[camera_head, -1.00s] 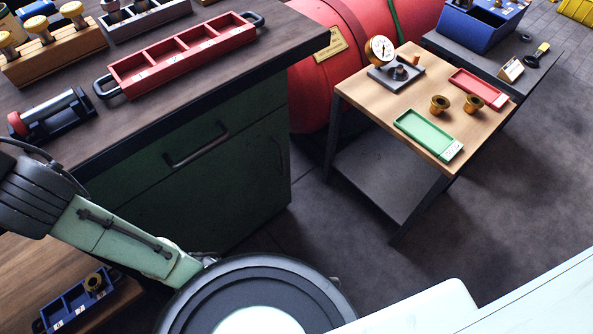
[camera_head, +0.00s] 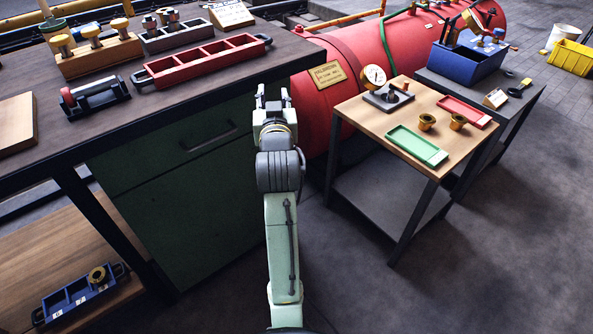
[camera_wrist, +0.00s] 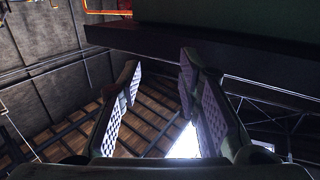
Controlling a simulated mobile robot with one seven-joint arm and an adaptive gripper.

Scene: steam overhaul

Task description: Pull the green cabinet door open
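The green cabinet (camera_head: 225,175) is under the dark workbench, left of centre in the head view. A dark bar handle (camera_head: 208,136) is on its upper front panel. Below a seam is a larger green panel (camera_head: 200,225), which looks like the door; it is flush and closed, and I see no handle on it. My arm hides part of the cabinet's right side. My gripper (camera_head: 273,95) is open and empty, to the right of the handle and apart from it. In the wrist view its two padded fingers (camera_wrist: 160,72) are spread with nothing between them.
The workbench top (camera_head: 60,115) holds a red tray (camera_head: 205,62) and a wooden block with brass-topped parts (camera_head: 95,55). A red tank (camera_head: 345,60) lies behind. A small table (camera_head: 375,120) stands to the right of my arm. The floor (camera_head: 480,260) at front right is clear.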

